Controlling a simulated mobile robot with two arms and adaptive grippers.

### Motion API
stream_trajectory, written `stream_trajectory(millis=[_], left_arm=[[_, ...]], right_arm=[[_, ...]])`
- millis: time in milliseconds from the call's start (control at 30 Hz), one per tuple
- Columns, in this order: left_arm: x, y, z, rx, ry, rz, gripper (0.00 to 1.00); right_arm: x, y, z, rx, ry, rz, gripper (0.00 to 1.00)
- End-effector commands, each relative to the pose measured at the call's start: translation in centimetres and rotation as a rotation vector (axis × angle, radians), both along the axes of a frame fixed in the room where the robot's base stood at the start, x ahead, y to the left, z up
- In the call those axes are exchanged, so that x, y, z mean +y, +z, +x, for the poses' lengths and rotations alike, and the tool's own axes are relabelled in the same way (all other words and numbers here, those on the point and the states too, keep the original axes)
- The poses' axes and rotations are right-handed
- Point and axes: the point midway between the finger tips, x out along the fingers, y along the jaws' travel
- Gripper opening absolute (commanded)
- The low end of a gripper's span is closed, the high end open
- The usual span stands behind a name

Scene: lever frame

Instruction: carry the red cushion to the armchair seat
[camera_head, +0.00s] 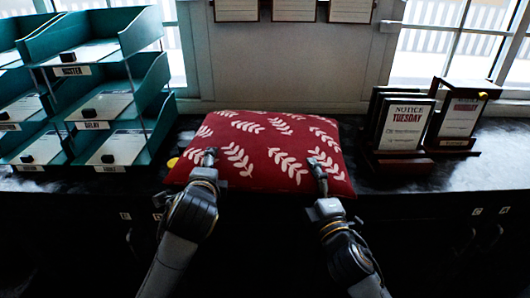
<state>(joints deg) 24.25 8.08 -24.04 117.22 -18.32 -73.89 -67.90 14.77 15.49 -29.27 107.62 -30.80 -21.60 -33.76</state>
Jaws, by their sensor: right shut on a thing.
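The red cushion (262,145) with white leaf sprigs lies on the dark counter in the middle of the head view. My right gripper (318,168) is shut on its front edge at the right. My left gripper (210,157) is at the front edge on the left, against or just over the cushion. Its fingers are too small and dark to tell whether they are open or shut. The armchair is not in view.
Teal stacked trays (133,80) with papers stand at the left. Framed notice stands (402,125) are on the dark counter (500,172) at the right. A wall with hanging cards (294,9) and windows is behind the cushion.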

Motion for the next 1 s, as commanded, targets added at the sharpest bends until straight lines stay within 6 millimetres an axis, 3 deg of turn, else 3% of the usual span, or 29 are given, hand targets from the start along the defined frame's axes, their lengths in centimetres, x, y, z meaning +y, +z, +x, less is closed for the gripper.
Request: stream_trajectory(millis=[100,633,1000], left_arm=[[-0.1,1.2,0.0,-0.003,-0.003,-0.003,0.23],[-0.1,1.1,0.0,-0.003,-0.003,-0.003,0.23],[-0.2,-0.4,0.0,-0.004,-0.004,-0.002,0.23]], right_arm=[[0.0,1.0,0.0,-0.001,-0.001,-0.006,0.28],[0.0,0.8,0.0,0.0,-0.001,-0.007,0.28],[0.0,-0.7,0.0,-0.001,0.0,-0.007,0.28]])
